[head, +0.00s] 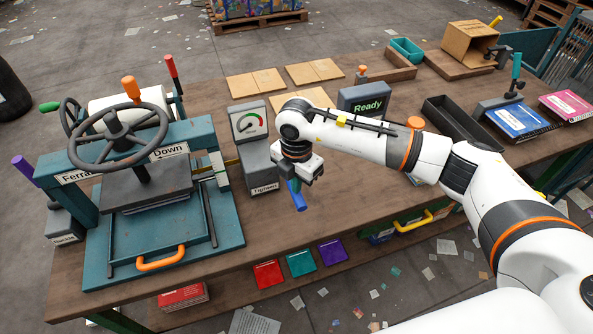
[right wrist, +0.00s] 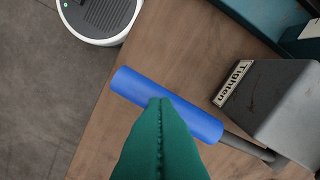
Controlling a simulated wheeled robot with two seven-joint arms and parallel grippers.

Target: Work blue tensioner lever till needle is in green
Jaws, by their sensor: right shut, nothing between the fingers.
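The blue tensioner lever (head: 299,197) sticks out from the right side of the grey box labelled Tighten (head: 262,170). In the right wrist view its blue handle (right wrist: 199,122) lies slantwise on a dark rod. My right gripper (head: 292,184) is pointed down at the lever. Its green fingers (right wrist: 160,105) are shut together with nothing between them, and in the wrist view they overlap the handle; I cannot tell whether they touch it. The gauge (head: 249,122) above the box has a white dial with a coloured arc; its needle is too small to read surely. My left gripper is out of view.
A teal press with a handwheel (head: 117,138) stands left of the box. The Ready display (head: 364,103) and a dark tray (head: 455,122) are behind and right of my right arm. Red, teal and purple squares (head: 300,263) lie below the table's front edge.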

